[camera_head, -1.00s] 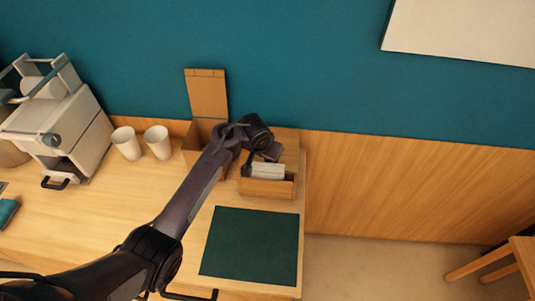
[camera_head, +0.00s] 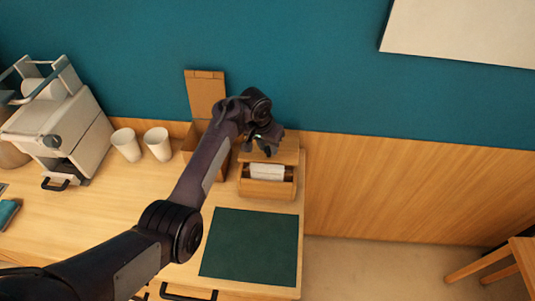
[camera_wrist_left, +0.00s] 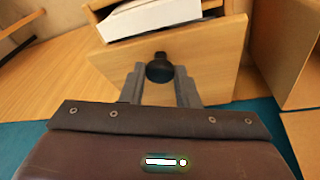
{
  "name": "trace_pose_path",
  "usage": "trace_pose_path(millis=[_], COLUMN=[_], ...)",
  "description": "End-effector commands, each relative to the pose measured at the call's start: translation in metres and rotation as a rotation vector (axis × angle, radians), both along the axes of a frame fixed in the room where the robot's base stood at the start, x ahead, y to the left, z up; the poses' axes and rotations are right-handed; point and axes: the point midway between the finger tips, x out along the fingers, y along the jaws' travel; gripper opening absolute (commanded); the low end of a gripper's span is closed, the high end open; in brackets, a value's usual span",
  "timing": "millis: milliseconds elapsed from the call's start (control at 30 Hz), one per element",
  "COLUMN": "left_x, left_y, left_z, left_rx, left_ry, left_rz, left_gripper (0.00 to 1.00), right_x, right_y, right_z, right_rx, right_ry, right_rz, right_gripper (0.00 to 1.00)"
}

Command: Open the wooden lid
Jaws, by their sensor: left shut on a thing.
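The wooden lid (camera_wrist_left: 200,75) is a light panel with a round black knob (camera_wrist_left: 160,69). In the left wrist view it is tilted beside a holder with white papers. In the head view the lid (camera_head: 287,153) shows at the back of the small wooden box (camera_head: 267,188), partly behind my wrist. My left gripper (camera_head: 267,151) is over the box, with its fingers on both sides of the knob in the left wrist view (camera_wrist_left: 162,85), shut on it. The knob is hidden in the head view. My right gripper is not in view.
A second wooden box (camera_head: 190,146) with its lid upright (camera_head: 206,95) stands to the left, partly behind my arm. Two white cups (camera_head: 157,143) and a white machine (camera_head: 65,125) stand further left. A dark green mat (camera_head: 250,247) lies in front. The wall is close behind.

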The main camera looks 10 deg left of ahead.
Motion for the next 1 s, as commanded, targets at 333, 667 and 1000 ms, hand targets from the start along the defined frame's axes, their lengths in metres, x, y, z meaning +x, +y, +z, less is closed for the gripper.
trace_pose_path(millis=[333,667,1000], left_x=[0.022,0.033,0.032], left_y=[0.001,0.001,-0.001], left_z=[0.024,0.037,0.044], left_rx=[-0.002,-0.005,-0.006], left_ry=[0.173,0.274,0.29], left_rz=[0.006,0.007,0.0], left_gripper=[0.0,0.0,0.0], right_x=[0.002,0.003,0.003], right_y=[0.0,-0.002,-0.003], right_z=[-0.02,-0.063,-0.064], right_rx=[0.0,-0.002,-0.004], right_ry=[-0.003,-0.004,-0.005], right_rz=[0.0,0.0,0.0], right_gripper=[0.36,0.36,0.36])
